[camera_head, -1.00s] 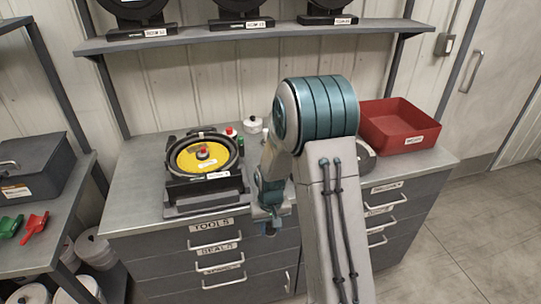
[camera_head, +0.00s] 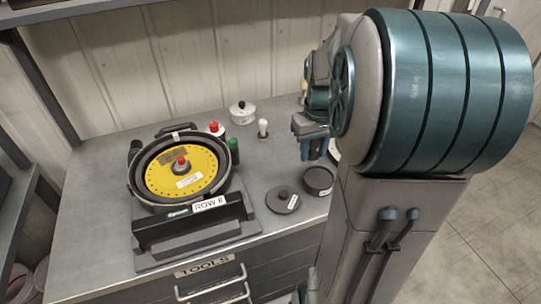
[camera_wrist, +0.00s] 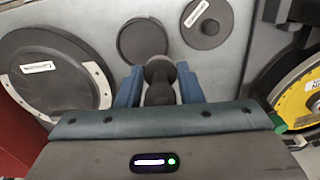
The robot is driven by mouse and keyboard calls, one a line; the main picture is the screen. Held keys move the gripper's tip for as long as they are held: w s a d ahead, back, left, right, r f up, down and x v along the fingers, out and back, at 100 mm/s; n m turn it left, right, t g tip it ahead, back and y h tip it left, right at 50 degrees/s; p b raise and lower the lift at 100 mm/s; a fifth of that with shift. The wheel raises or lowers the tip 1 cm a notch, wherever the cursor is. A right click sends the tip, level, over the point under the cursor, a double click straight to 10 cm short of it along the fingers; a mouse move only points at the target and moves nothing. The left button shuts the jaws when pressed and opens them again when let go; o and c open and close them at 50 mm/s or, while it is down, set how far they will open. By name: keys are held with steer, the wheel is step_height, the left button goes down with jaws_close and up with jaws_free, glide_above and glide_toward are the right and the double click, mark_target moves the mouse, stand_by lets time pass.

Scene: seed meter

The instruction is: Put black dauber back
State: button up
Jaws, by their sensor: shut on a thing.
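My gripper (camera_head: 322,150) is over the bench, right of the seed meter. In the wrist view its blue fingers (camera_wrist: 157,82) are shut on the black dauber (camera_wrist: 157,90), whose round end points away from my palm. The dauber cannot be made out in the head view. A round black cup (camera_head: 317,180) stands on the bench just below and in front of the gripper; it shows past the dauber in the wrist view (camera_wrist: 130,42). A black lid with a knob (camera_head: 283,201) lies beside the cup. A white-headed dauber (camera_head: 263,127) stands upright farther back.
The seed meter (camera_head: 140,240) with its yellow disc (camera_head: 205,165) fills the bench's left part. Red-capped (camera_head: 214,129) and green-capped (camera_head: 233,152) bottles stand beside it, with a white pot (camera_head: 243,114) behind. A large black disc (camera_wrist: 55,95) lies left in the wrist view.

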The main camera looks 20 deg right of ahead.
steer(key=shift+w, duration=0.25)
steer(key=p, duration=0.2)
glide_above(278, 166)
step_height(278, 166, down, 7)
steer(key=shift+s+d+r, duration=0.1)
steer(key=shift+s+r, duration=0.05)
steer(key=shift+r, duration=0.05)
steer(key=shift+f+p, duration=0.3)
steer(key=shift+f, duration=1.75)
steer(key=shift+f, duration=0.2)
steer(key=o, duration=1)
steer(key=shift+c, duration=0.2)
steer(key=shift+r, duration=0.1)
